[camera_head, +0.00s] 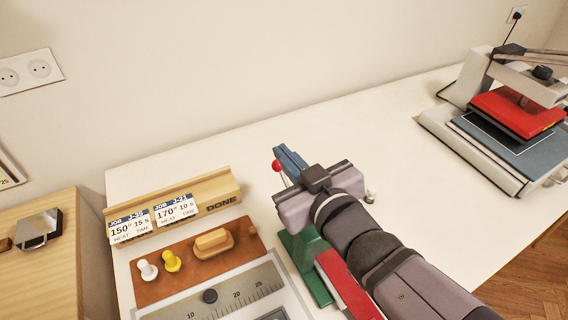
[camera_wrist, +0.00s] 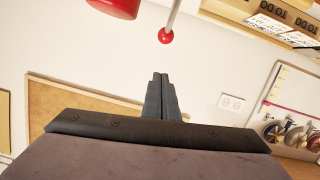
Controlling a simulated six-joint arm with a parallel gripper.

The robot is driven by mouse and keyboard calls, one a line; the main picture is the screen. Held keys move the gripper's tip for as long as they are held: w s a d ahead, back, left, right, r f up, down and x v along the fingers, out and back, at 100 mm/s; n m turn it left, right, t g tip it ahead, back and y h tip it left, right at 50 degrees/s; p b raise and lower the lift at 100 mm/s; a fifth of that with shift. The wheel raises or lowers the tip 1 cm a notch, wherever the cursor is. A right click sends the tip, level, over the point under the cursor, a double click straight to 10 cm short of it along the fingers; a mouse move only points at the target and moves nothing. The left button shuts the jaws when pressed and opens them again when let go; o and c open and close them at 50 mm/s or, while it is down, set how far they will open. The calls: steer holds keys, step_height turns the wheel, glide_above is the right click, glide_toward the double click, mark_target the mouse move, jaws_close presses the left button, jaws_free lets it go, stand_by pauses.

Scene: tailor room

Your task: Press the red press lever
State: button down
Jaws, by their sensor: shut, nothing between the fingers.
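A small press with a green body (camera_head: 304,267) and a red part (camera_head: 346,285) stands at the table's front, partly hidden behind my arm. A red ball knob (camera_head: 276,166) on a thin metal rod shows just left of my fingers. In the wrist view the knob (camera_wrist: 165,36) and rod hang at the top, beyond my fingertips in the picture, with a visible gap. A larger red part (camera_wrist: 116,6) is cut off by the top edge there. My gripper (camera_head: 289,157) is shut and empty; its closed fingers also show in the wrist view (camera_wrist: 160,84).
A wooden DONE rack (camera_head: 185,215) with job cards stands left, behind a brown mat (camera_head: 190,284) holding pegs and a wooden-handled block. A ruler plate (camera_head: 265,283) lies in front. A heat press with a red plate (camera_head: 515,112) stands far right. The middle tabletop (camera_head: 370,130) is clear.

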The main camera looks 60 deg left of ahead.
steer(key=shift+w+a+f, duration=0.1)
steer(key=shift+a+f, duration=0.2)
steer(key=shift+f, duration=0.4)
steer(key=shift+w+a+f, duration=0.15)
steer(key=shift+a+f, duration=0.2)
steer(key=shift+f, duration=0.4)
steer(key=shift+w+a+f, duration=0.1)
steer(key=shift+a+f, duration=0.2)
steer(key=shift+f, duration=0.4)
steer(key=shift+a+r+p, duration=0.1)
steer(key=shift+r+p, duration=0.05)
steer(key=shift+p, duration=0.55)
